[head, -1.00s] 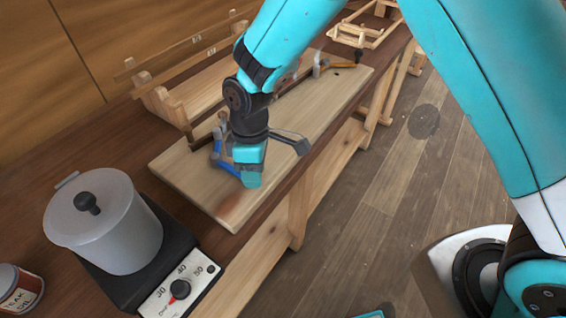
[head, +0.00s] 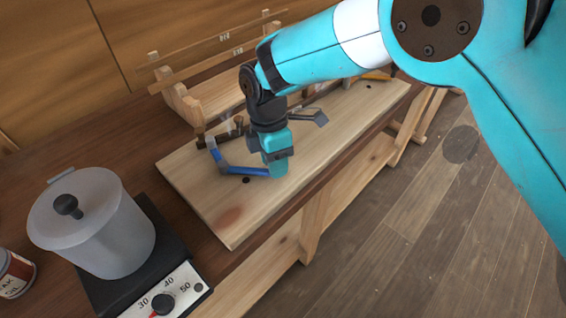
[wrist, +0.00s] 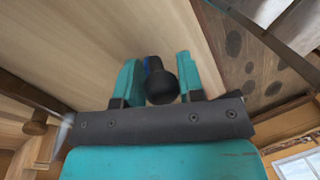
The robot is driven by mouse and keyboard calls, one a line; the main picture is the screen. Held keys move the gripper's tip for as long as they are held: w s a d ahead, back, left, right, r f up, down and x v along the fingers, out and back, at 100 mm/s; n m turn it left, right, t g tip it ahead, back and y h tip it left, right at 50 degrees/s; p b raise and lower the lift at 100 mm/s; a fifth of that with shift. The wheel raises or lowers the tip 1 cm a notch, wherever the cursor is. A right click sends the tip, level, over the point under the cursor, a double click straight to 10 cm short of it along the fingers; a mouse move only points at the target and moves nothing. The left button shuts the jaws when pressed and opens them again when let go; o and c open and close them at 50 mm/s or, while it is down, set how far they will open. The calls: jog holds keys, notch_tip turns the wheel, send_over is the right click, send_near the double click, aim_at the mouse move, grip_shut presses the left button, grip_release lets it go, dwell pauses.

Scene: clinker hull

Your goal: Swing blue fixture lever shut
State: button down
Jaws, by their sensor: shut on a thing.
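The blue fixture lever (head: 243,171) is on the pale wooden board, with a bent blue arm running right to my gripper. My gripper (head: 277,168) points down over the board and is shut on the lever's handle end, which it hides in the head view. In the wrist view, a round black knob (wrist: 162,87) sits between the two teal fingers of my gripper (wrist: 157,80), with a sliver of the blue lever (wrist: 147,64) behind it. The lever's pivot end is at the left, by small metal and dark fixture parts (head: 213,140).
The pale board (head: 225,215) lies on a dark wooden bench (head: 60,165). A lidded grey pot (head: 95,235) stands on a hot plate (head: 180,290) at front left, beside a can (head: 14,272). A wooden frame (head: 200,95) stands behind. Open floor (head: 420,225) is at right.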

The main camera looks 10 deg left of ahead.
jog(key=shift+w+a+r, duration=0.1)
jog(key=shift+w+a, duration=0.05)
jog(key=c, duration=0.8)
grip_release()
jog(key=shift+o, duration=0.2)
notch_tip(320, 180, up, 17)
jog(key=w+a, duration=0.1)
jog(key=w, duration=0.1)
jog(key=shift+w+a, duration=0.3)
jog(key=shift+a, duration=0.1)
